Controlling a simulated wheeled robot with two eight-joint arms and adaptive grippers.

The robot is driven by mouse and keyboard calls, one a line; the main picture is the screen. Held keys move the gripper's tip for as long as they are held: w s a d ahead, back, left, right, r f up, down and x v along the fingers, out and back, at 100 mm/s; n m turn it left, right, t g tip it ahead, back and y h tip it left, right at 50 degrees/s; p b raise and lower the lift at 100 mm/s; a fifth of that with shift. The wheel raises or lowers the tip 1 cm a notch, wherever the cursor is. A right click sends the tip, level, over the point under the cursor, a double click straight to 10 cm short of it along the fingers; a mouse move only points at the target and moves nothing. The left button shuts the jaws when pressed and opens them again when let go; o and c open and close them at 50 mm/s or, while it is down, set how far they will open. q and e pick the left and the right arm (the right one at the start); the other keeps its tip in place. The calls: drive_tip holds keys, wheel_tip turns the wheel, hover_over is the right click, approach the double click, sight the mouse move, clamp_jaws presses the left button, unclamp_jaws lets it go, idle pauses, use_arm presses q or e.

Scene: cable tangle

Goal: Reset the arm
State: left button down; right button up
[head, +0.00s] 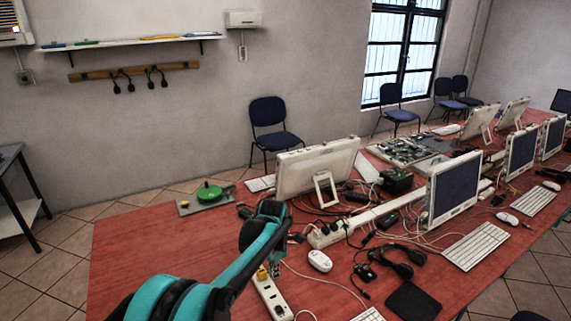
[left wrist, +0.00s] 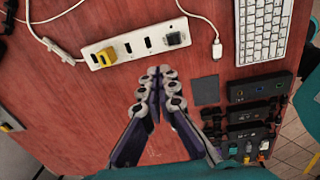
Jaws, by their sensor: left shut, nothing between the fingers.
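My left arm reaches in from the lower left in the head view. My left gripper (head: 284,236) is over the red table (head: 140,245), near a white power strip (head: 268,296). In the left wrist view my left gripper (left wrist: 160,78) has its fingers together, with nothing between them. It is over bare red table just below the power strip (left wrist: 110,53), which holds a yellow plug (left wrist: 92,118) and a dark plug (left wrist: 174,39). My right gripper is not in view.
Monitors (head: 315,168), a white mouse (head: 320,260), a headset (head: 392,257), a keyboard (head: 476,246) and tangled cables crowd the table to the right. A green round object (head: 208,192) lies at the back left. In the left wrist view, black boxes (left wrist: 250,90) lie at right. The table's left part is clear.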

use_arm(q)
drive_tip(key=s+a+r+m+t, duration=0.2)
drive_tip(key=s+a+r+m, duration=0.25)
drive_tip(key=s+m, duration=0.2)
drive_tip(key=s+a+r+m+t, duration=0.1)
drive_tip(key=s+a+r+m, duration=0.4)
drive_tip(key=s, duration=0.3)
drive_tip(key=s+a+f+m+t, duration=0.2)
drive_tip(key=s+a+m+t, duration=0.1)
drive_tip(key=s+m, duration=0.9)
drive_tip(key=shift+s+a+b, duration=0.3)
drive_tip(key=shift+s+a, duration=0.05)
drive_tip(key=shift+s, duration=0.8)
